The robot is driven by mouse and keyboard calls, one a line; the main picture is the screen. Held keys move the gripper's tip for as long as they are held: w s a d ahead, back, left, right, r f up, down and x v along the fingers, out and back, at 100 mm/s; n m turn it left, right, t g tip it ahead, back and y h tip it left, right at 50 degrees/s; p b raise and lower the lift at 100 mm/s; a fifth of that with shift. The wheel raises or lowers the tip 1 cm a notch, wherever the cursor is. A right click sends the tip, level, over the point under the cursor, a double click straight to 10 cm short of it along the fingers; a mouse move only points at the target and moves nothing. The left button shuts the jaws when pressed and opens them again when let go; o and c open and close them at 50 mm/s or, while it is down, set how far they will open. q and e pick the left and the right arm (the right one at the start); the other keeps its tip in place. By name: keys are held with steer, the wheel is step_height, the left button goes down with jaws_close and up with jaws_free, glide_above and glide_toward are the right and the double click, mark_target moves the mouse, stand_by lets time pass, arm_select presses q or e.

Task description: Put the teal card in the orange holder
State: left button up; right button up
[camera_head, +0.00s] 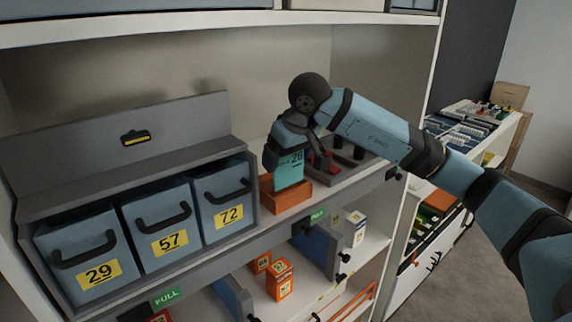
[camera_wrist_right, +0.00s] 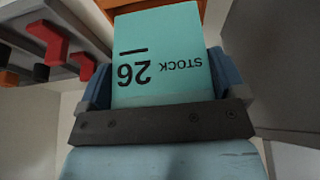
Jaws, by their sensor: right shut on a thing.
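The teal card (camera_head: 289,170) bears the number 26 and stands upright at the orange holder (camera_head: 286,196) on the shelf. In the right wrist view the card (camera_wrist_right: 160,60) reads "STOCK 26" upside down. My right gripper (camera_head: 284,150) is above the holder and shut on the upper part of the card. A bit of the orange holder (camera_wrist_right: 190,8) shows beyond the card in the right wrist view. The card's lower edge meets the holder in the head view; how deep it sits in the slot I cannot tell. My left gripper is not in view.
A grey rack with blue bins numbered 29 (camera_head: 85,250), 57 (camera_head: 160,222) and 72 (camera_head: 222,198) stands left of the holder. A grey tray (camera_head: 350,168) with red and black pieces is close on the right. Small orange and white boxes (camera_head: 280,280) stand on the shelf below.

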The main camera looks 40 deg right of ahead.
mark_target(288, 166)
steer(key=shift+w, duration=0.2)
steer(key=shift+f, duration=0.35)
step_height(288, 166, down, 2)
steer(key=shift+s+f+p, duration=0.1)
steer(key=shift+f+p, duration=0.05)
steer(key=shift+p, duration=0.15)
steer(key=shift+f, duration=0.3)
steer(key=shift+f, duration=0.2)
steer(key=o, duration=0.6)
steer(key=shift+r, duration=0.15)
